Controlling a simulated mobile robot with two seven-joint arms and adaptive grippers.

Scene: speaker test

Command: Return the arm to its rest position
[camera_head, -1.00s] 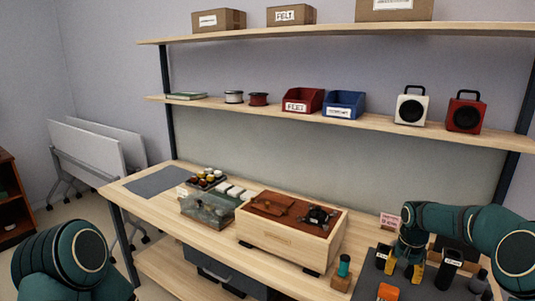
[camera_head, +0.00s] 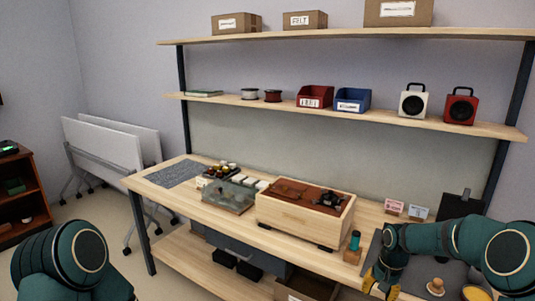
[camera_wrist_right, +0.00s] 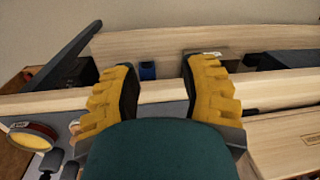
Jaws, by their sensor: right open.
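My right arm (camera_head: 440,240) comes in from the right over the right end of the workbench and bends downward. Its yellow-fingered gripper (camera_head: 380,284) hangs low by the bench's front edge, at the left side of the dark mat. In the right wrist view the gripper (camera_wrist_right: 162,78) has its two yellow fingers wide apart with nothing between them. Of my left arm, only a dark green link (camera_head: 75,258) shows at the lower left; its gripper is out of the picture.
A wooden box with a brown top (camera_head: 300,219) stands mid-bench, left of the gripper. A small green-topped bottle (camera_head: 354,241) stands close to the gripper. A wooden knob (camera_head: 435,287) lies right of it. Two speakers (camera_head: 413,101) stand on the shelf.

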